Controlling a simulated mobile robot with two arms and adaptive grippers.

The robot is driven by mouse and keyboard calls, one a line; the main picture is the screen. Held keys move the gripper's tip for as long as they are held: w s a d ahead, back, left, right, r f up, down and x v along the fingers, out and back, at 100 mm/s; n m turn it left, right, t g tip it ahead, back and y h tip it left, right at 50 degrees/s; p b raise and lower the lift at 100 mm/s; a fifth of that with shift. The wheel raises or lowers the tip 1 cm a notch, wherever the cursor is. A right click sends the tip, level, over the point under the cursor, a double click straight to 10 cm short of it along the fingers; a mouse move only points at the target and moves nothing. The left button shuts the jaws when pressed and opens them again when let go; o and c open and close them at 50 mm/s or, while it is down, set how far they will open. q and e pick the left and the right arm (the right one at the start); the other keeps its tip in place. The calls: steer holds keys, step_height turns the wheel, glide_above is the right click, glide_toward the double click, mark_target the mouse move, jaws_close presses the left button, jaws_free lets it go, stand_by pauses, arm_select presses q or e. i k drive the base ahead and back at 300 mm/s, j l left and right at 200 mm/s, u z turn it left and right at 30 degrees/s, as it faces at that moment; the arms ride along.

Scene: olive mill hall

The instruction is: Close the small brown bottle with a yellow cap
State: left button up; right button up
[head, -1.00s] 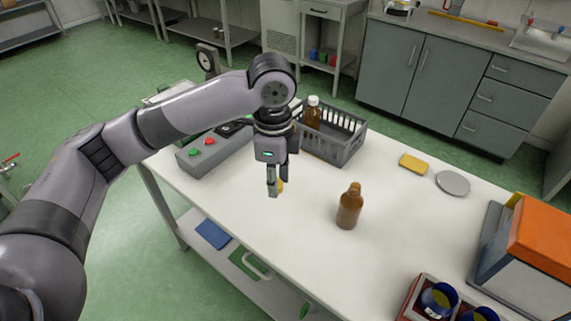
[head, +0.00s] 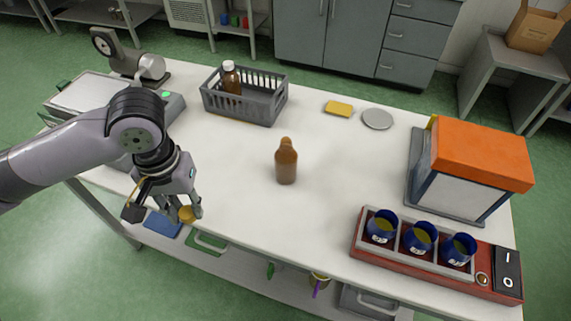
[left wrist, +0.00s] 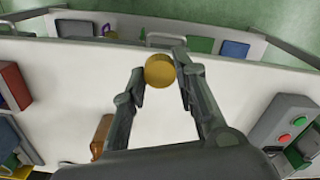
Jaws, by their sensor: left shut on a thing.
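The small brown bottle (head: 286,162) stands upright and uncapped near the middle of the white table. Part of it shows in the left wrist view (left wrist: 101,137), left of the fingers. My left gripper (head: 187,213) is shut on the yellow cap (head: 187,214), near the table's front edge and to the left of the bottle. In the left wrist view the yellow cap (left wrist: 159,71) sits between the fingertips. The cap and the bottle are well apart. My right gripper is not in view.
A grey crate (head: 261,108) holding a white-capped brown bottle (head: 231,80) stands at the back. A yellow sponge (head: 339,108) and grey disc (head: 377,119) lie behind the bottle. An orange-topped machine (head: 480,152) and a red rack (head: 440,264) with blue cups are at right. The table around the bottle is clear.

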mark_target(286, 156)
steer(key=j+z, duration=0.15)
steer(key=z, duration=0.6)
steer(key=j+z, duration=0.2)
steer(key=j, duration=0.2)
steer(key=k+j+z, duration=0.2)
steer(key=j, duration=0.15)
steer(key=j+z, duration=0.2)
steer(key=j, duration=0.2)
steer(key=k+j+z, duration=0.2)
steer(key=j, duration=0.15)
steer(key=k+j+z, duration=0.1)
steer(key=j+z, duration=0.15)
steer(key=k+j, duration=0.2)
steer(key=j, duration=0.15)
steer(key=k+j, duration=0.15)
steer(key=j, duration=0.25)
